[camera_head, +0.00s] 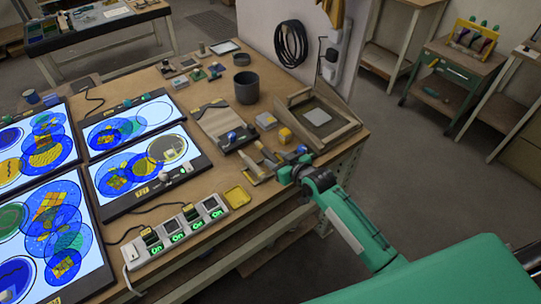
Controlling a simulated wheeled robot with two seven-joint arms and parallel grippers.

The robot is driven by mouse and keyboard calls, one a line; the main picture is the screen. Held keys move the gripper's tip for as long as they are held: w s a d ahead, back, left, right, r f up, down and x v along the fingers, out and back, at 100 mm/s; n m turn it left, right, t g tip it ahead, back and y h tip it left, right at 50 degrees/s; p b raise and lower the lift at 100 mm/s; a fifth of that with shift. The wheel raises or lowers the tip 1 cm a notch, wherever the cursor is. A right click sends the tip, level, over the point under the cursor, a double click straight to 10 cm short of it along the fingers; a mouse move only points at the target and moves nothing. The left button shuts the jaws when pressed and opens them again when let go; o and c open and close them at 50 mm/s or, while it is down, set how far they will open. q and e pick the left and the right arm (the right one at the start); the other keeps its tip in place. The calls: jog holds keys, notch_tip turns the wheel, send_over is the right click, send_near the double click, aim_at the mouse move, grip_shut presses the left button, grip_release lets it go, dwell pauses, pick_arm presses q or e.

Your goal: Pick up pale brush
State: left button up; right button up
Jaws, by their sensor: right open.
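A pale, tan brush-like piece (251,166) lies on the wooden bench among small tools, near the bench's right front edge. It is small, and I cannot tell for certain that it is the pale brush. My right gripper (280,174) is at the end of the green arm that comes in from the lower right. It is open, low over the bench edge, just right of the pale piece. The fingers are small and partly merge with the tools, so contact cannot be told. My left gripper is not in view.
Lit panels with blue glass discs (142,165) cover the left of the bench. A dark pot (246,87) and a wooden frame (318,118) stand behind the tools.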

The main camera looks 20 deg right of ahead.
aim_at(272, 156)
jog(key=shift+p+x, duration=0.45)
jog(key=shift+x, duration=1.5)
jog(key=shift+d, duration=0.1)
grip_shut()
